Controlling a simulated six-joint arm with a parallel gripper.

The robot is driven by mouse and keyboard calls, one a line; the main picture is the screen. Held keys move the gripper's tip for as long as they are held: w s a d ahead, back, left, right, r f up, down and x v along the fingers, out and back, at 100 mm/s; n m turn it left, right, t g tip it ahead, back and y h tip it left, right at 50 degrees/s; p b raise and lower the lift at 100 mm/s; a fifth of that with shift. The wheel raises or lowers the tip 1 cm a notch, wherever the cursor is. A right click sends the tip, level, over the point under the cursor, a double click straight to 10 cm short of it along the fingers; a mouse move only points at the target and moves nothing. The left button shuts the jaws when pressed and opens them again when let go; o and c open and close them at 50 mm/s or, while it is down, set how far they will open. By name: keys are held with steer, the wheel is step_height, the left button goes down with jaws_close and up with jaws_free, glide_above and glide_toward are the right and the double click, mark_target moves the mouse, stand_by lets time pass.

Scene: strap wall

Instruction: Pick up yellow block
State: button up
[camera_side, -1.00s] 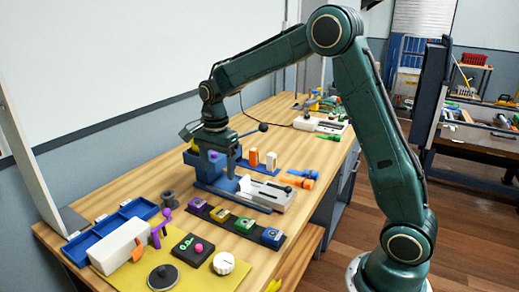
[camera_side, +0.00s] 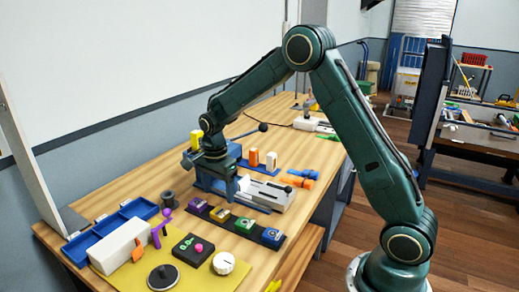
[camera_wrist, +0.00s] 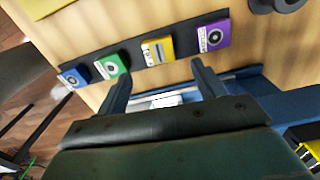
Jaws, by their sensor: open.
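A yellow block (camera_side: 197,139) shows upright behind my gripper, at the blue bin (camera_side: 187,158), its lower part hidden. Yellow pieces in a dark container also show at the lower right edge of the wrist view (camera_wrist: 311,149); I cannot tell if they are the same thing. A flat yellow tile (camera_side: 221,214) sits on the dark strip between a purple and a green tile; it also shows in the wrist view (camera_wrist: 157,50). My gripper (camera_side: 229,193) points down over the blue fixture. In the wrist view its fingers are apart with nothing held between them (camera_wrist: 160,78).
The dark strip (camera_wrist: 140,52) holds purple, green and blue tiles too. A grey-white slide fixture (camera_side: 266,194) stands right of my gripper, with orange and white blocks behind. A blue tray, white box and yellow mat (camera_side: 222,280) fill the near end.

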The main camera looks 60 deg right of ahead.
mark_target(220, 212)
steer(key=shift+f, duration=0.8)
steer(key=shift+a+f, duration=0.15)
steer(key=shift+f, duration=2.45)
steer(key=c, duration=1.3)
